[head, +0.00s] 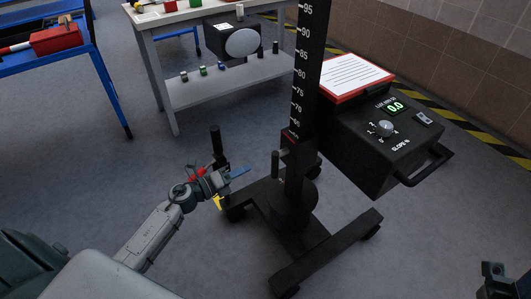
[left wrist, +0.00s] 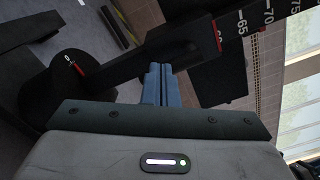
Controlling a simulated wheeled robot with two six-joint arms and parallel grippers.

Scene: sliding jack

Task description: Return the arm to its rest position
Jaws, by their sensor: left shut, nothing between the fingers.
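My left arm comes in from the lower left in the head view. Its gripper (head: 238,171) is shut and empty, with its blue fingers together. The closed blue fingers also show in the left wrist view (left wrist: 158,85). The gripper is beside the black stand with the numbered column (head: 304,70), near its lower part. Whether it touches the stand is not clear. The column's scale and a black round part with a 0 mark (left wrist: 68,80) show in the left wrist view. A dark piece at the lower right edge of the head view may be my right arm; its fingers cannot be made out.
A black control box (head: 385,135) with a green 0.0 display, a knob and a handle sits right of the column. The stand's wheeled base (head: 330,250) spreads over the floor. A grey shelf table (head: 215,88) and a blue table (head: 60,62) stand behind. Floor between them is clear.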

